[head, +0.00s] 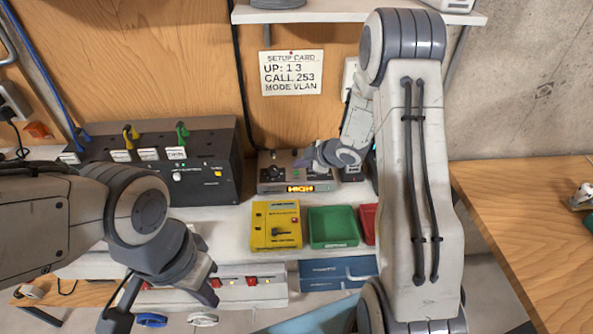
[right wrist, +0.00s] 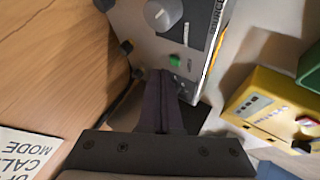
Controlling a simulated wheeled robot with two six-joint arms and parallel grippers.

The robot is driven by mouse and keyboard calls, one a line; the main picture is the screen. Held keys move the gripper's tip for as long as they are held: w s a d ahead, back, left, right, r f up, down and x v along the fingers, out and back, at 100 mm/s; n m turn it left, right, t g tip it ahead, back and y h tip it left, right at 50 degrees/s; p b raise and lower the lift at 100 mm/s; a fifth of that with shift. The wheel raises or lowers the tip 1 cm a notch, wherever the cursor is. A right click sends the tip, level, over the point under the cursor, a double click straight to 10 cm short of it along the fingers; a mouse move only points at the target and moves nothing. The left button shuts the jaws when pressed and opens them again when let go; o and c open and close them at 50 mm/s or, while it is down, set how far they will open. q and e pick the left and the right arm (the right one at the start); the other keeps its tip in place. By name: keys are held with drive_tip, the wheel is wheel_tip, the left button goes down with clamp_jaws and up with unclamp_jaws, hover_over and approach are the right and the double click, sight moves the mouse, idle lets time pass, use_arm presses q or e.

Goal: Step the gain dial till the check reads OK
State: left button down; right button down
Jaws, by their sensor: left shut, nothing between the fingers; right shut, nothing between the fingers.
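A grey tabletop unit (head: 268,184) stands at the back of the bench, and its lit display (head: 308,188) reads HIGH in orange. My right gripper (head: 303,161) is shut and empty at the top of this unit, partly hidden by its own wrist. In the right wrist view its closed fingers (right wrist: 168,75) point at the panel, beside a small green button (right wrist: 175,60). A large grey dial (right wrist: 163,13) shows beyond the fingertips, cut by the top edge. I cannot read its label or tell whether the fingers touch anything. My left gripper (head: 205,294) is shut and empty over the bench front.
A setup card (head: 291,73) on the wall reads UP: 1 3, CALL 253, MODE VLAN. A black box (head: 210,160) with coloured plugs stands left of the unit. A yellow box (head: 276,237), a green tray (head: 333,240) and a red tray (head: 368,213) sit in front.

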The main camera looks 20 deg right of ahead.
sight(300, 175)
wheel_tip(300, 175, up, 5)
drive_tip(key=p, duration=0.5)
idle(0.8)
drive_tip(key=s+a+r+m+g+h+b, duration=0.2)
drive_tip(key=s+a+r+m+h+b, duration=0.25)
drive_tip(key=s+a, duration=0.65)
drive_tip(key=s+a+m+g+b, duration=0.1)
drive_tip(key=s+a+g+b, duration=0.1)
drive_tip(key=s, duration=1)
drive_tip(key=s+a+m+g+y+b, duration=0.1)
drive_tip(key=s+a+g, duration=0.3)
drive_tip(key=s, duration=0.8)
drive_tip(key=shift+s+a+r+b, duration=0.35)
drive_tip(key=shift+a+b, duration=0.25)
drive_tip(key=shift+a, duration=0.3)
